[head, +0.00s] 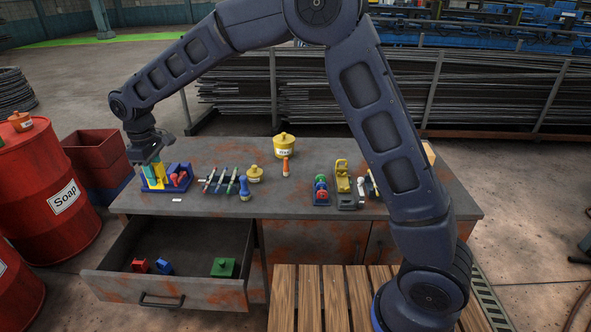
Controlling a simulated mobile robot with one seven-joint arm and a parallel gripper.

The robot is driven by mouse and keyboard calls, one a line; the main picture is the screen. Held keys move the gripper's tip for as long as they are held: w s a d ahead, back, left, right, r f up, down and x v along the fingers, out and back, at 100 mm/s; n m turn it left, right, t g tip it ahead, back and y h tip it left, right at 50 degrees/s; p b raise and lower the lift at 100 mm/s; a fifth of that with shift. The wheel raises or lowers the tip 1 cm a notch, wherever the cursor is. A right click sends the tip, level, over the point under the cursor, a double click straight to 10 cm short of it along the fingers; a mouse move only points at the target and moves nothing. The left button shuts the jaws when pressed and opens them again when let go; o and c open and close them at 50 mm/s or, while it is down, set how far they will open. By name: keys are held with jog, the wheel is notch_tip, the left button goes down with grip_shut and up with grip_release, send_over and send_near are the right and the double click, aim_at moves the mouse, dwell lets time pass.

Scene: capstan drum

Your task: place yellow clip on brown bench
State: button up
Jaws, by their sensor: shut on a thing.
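My gripper (152,168) is at the left end of the grey worktop, low over a blue tray (180,187). Its jaws are shut on the yellow clip (157,184), which shows as a small yellow shape at and below the fingertips. The clip is still at the tray, beside blue and red pieces (178,178). The fingers hide part of it, so I cannot tell whether it touches the tray. The brown bench (309,300), with wooden slats, is at the bottom centre, in front of the worktop. Its visible slats are bare.
An open drawer (180,285) holds red, blue and green pieces. Screwdrivers (222,181), a yellow pot (284,146) and clamp-like tools (343,180) stand on the worktop (290,200). A red Soap barrel (50,190) and red bin (98,160) are at the left.

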jog(key=w+d+m, duration=0.2)
jog(key=w+d, duration=0.2)
jog(key=w, duration=0.5)
jog(key=w+d+m, duration=0.2)
jog(key=w+d, duration=0.1)
jog(key=w, duration=0.6)
jog(key=m, duration=1.4)
send_over(328, 159)
notch_tip(328, 159, down, 19)
jog(key=shift+s+d+f, duration=0.1)
jog(key=shift+s, duration=0.05)
jog(key=shift+f, duration=2.45)
jog(key=shift+f, duration=0.15)
